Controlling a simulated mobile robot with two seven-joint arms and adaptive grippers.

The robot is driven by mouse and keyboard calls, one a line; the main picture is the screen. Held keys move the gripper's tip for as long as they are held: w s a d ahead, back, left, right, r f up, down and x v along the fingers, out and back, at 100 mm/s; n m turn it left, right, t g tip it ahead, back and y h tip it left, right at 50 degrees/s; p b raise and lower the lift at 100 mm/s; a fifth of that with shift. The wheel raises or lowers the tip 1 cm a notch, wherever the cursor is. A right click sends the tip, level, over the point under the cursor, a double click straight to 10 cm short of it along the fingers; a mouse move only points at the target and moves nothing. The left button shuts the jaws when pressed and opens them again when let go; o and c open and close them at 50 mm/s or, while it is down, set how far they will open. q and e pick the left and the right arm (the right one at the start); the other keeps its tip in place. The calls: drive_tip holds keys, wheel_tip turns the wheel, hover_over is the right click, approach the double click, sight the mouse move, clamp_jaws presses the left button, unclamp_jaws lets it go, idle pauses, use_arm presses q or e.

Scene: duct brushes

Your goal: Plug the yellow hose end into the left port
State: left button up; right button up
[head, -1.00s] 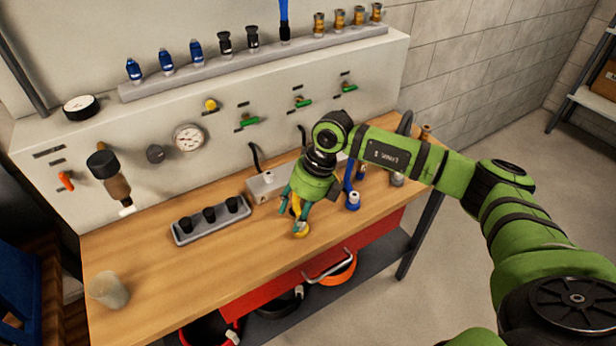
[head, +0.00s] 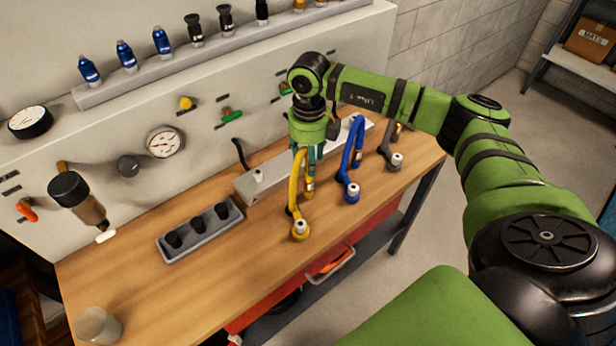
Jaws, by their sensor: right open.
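The yellow hose (head: 293,195) rises from a yellow base with a pale fitting (head: 300,228) near the table's front edge and arches up to my right gripper. Its brass-tipped end (head: 309,187) hangs just below the gripper. My right gripper (head: 308,168) points down with open teal fingers around the upper part of the hose; the exact contact is hidden. A long grey block (head: 247,188) lies behind the hose; a pale fitting (head: 258,176) shows at its left end. I cannot tell whether that is the left port. The rest of the block is partly hidden. My left gripper is out of view.
A blue hose (head: 352,160) and a grey hose (head: 388,145) stand to the right. A grey tray with black pieces (head: 170,258) lies to the left, and a cup (head: 98,326) at the front left. The wooden table (head: 215,285) is clear in front.

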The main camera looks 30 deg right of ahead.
sight(309, 180)
drive_tip(key=shift+f+b, duration=3.2)
drive_tip(key=shift+f, duration=1.3)
clamp_jaws()
drive_tip(key=shift+r, duration=0.2)
